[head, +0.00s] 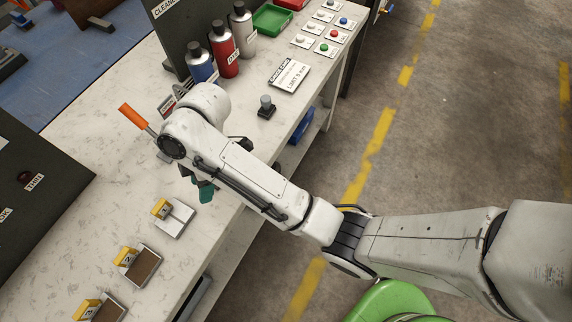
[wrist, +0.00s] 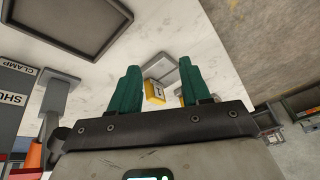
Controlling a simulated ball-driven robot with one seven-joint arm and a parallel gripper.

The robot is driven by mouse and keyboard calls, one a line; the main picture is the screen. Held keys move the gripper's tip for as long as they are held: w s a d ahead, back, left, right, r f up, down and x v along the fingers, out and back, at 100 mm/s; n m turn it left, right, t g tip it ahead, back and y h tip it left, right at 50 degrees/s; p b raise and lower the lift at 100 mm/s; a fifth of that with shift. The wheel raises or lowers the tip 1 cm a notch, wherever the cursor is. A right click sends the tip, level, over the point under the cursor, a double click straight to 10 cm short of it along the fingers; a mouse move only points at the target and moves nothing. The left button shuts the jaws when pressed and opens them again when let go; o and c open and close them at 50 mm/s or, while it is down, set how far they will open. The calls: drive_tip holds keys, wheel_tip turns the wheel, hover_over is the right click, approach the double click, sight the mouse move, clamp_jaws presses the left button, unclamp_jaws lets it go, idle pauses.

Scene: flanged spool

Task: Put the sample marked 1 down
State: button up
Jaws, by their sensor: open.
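My gripper (head: 196,184) hangs over the white bench near its front edge, partly hidden by my arm. In the wrist view its two green fingers stand apart with nothing between them (wrist: 158,67). A yellow block (head: 161,208) stands at the back edge of a pale grey plate (head: 177,221), just below my gripper in the head view. In the wrist view the block (wrist: 155,93) appears to carry a 1, with the plate (wrist: 163,69) beyond the fingertips. I cannot make out a separate sample.
Yellow-marked trays with brown floors, 2 (head: 141,267) and 3 (head: 107,308), line the front edge. An orange-handled clamp (head: 133,118) stands behind my wrist.

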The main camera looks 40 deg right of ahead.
drive_tip(key=s+d+f+m+h, duration=0.2)
drive_tip(key=s+d+m, duration=0.5)
drive_tip(key=s+d, duration=0.3)
drive_tip(key=s+d+f+m+t+h, duration=0.1)
drive_tip(key=s+d+f+m+h, duration=0.1)
drive_tip(key=s+d+m, duration=0.6)
drive_tip(key=s+d+f, duration=0.1)
drive_tip(key=s+d, duration=0.2)
drive_tip(key=s, duration=0.3)
drive_tip(key=shift+s+m+h, duration=0.25)
drive_tip(key=shift+m+h, duration=0.05)
drive_tip(key=shift+f, duration=0.1)
